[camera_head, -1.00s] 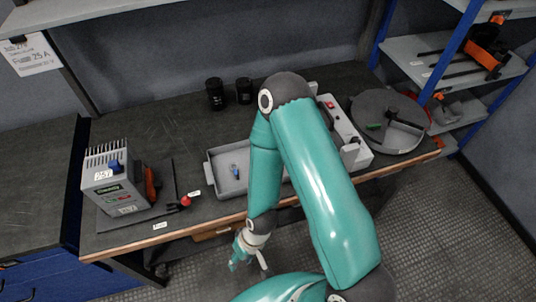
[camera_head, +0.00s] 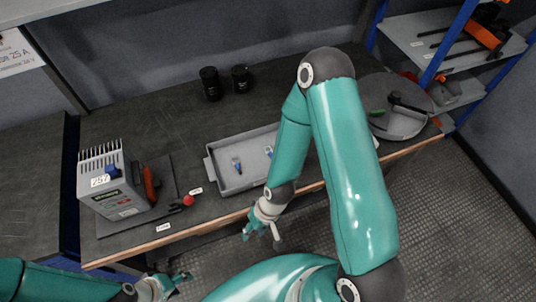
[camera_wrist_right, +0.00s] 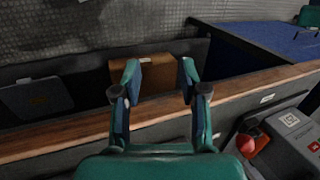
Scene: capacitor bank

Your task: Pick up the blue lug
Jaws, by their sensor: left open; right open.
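A shallow grey tray (camera_head: 212,172) sits on the dark bench in the head view. Two small lugs with blue on them lie in it, one at the left (camera_head: 237,167) and one further right (camera_head: 269,153); they are too small to tell the shades apart surely. My right gripper (camera_head: 261,236) is open and empty in front of the bench edge, below the tray in the picture. In the right wrist view its open fingers (camera_wrist_right: 159,76) show nothing between them. My left gripper (camera_head: 176,284) is open at the lower left, off the bench and apart from the tray.
A grey device (camera_head: 115,192) with a red button (camera_head: 188,200) stands left of the tray. Two black cylinders (camera_head: 210,83) stand behind it. A round grey tray (camera_head: 405,122) lies at the right. My right arm hides the bench between.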

